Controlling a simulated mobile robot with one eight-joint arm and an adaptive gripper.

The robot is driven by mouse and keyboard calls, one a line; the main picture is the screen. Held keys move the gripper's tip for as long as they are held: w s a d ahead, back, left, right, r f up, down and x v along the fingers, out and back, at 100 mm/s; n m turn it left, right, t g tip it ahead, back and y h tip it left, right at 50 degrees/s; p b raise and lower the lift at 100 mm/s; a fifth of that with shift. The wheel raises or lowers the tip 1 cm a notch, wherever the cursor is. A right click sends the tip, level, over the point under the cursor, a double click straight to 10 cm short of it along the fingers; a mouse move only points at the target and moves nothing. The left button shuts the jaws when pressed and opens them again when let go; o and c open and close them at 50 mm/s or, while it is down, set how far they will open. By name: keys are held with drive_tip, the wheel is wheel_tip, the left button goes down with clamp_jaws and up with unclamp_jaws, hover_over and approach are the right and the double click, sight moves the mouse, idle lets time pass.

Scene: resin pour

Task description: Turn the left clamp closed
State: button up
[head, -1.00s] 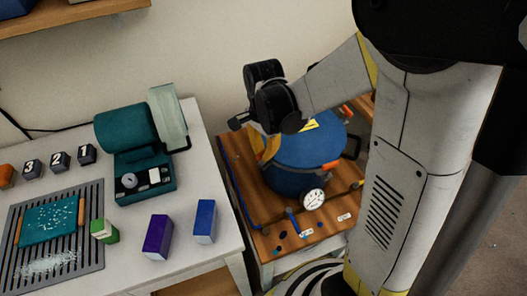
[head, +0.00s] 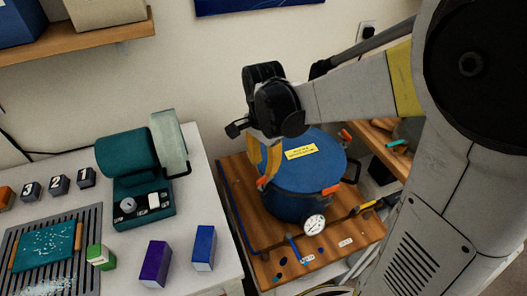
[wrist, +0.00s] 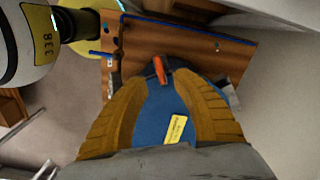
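The blue pressure pot (head: 303,180) stands on a wooden board, with a yellow label (head: 301,151) on its lid. An orange clamp (head: 262,183) shows at the pot's left side, by my gripper's fingers. Other orange clamps sit at the front right (head: 331,190) and back right (head: 346,134). My gripper (wrist: 160,84) is over the pot's left side, its yellow fingers pointing down. In the wrist view the fingers are apart, with an orange clamp (wrist: 159,70) in the gap near the fingertips. I cannot tell whether either finger touches it.
A gauge (head: 314,225) and a blue-handled valve (head: 295,248) are at the front of the wooden board (head: 240,207). A shelf (head: 85,37) hangs above.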

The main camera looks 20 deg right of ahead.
sight(264, 177)
wheel_tip(264, 177, up, 6)
drive_tip(key=shift+r, duration=0.15)
idle(0.4)
